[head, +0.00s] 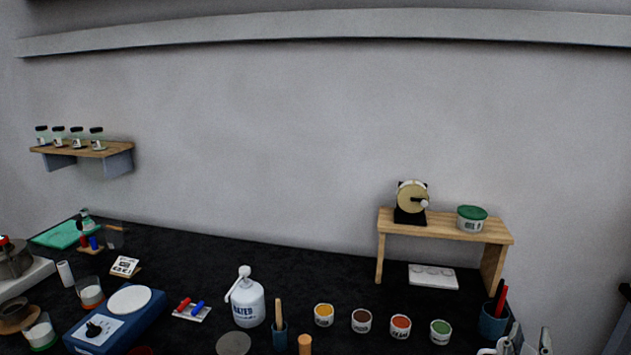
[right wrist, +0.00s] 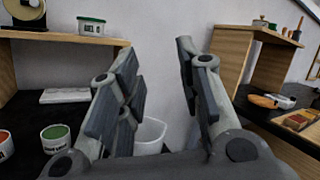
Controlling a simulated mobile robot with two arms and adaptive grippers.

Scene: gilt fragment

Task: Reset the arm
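My right gripper (head: 522,344) shows only in part at the bottom right edge of the head view, beside a blue cup. In the right wrist view its two grey fingers (right wrist: 157,62) stand wide apart with nothing between them. Beyond them are the wall and a white bin (right wrist: 150,134), which the left finger partly covers. My left gripper is in neither view.
The black bench (head: 200,255) holds a wooden stand (head: 445,226), several small paint pots, a white bottle (head: 247,305), a blue cup (head: 493,322) with red-handled tools and a blue hotplate (head: 118,322). A wooden shelf unit (right wrist: 244,62) stands right of the gap.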

